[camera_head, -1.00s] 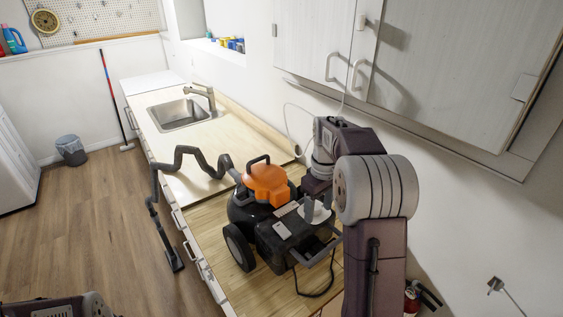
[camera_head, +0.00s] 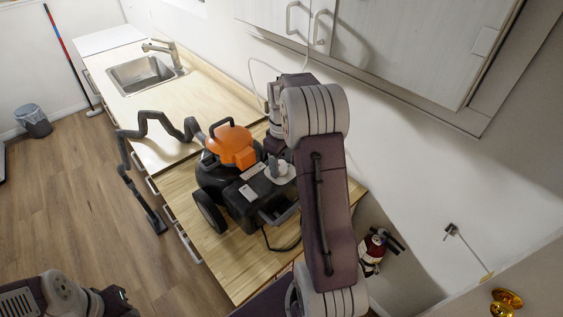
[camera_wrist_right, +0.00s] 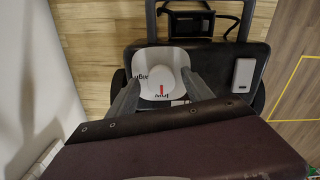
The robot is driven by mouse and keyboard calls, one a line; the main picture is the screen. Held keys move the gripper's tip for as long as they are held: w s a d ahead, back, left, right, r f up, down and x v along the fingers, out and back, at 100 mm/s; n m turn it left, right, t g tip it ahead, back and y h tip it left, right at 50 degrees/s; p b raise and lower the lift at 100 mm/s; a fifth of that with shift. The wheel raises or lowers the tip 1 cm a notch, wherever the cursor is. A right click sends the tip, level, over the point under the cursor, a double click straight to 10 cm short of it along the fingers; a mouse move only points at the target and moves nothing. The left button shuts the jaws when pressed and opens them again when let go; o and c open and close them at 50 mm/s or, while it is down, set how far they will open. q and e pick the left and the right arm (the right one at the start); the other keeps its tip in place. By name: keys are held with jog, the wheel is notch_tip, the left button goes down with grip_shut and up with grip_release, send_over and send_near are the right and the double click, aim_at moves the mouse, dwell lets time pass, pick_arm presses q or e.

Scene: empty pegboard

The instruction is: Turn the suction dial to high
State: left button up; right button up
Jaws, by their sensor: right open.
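The suction dial is a white round knob on a white base with a red mark (camera_wrist_right: 161,84), on top of the black and orange vacuum (camera_head: 232,143). In the head view the dial (camera_head: 284,171) sits at the vacuum's near right. In the right wrist view the red mark points toward the lower printed label; another label, seemingly "high" upside down, is at the left. My right gripper (camera_wrist_right: 162,90) is open, its grey fingers on either side of the knob. Contact cannot be told. My left arm shows at the bottom left of the head view; its fingers do not show.
The vacuum stands on the wooden counter (camera_head: 185,200), its black hose (camera_head: 150,120) running left and over the edge. A sink (camera_head: 145,74) is further back. Wall cabinets (camera_head: 400,45) hang above right. A fire extinguisher (camera_head: 372,252) is right of the counter.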

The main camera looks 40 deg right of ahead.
jog(key=shift+a, duration=0.3)
jog(key=shift+w+d, duration=0.1)
jog(key=shift+d, duration=0.1)
jog(key=c, duration=0.8)
grip_shut()
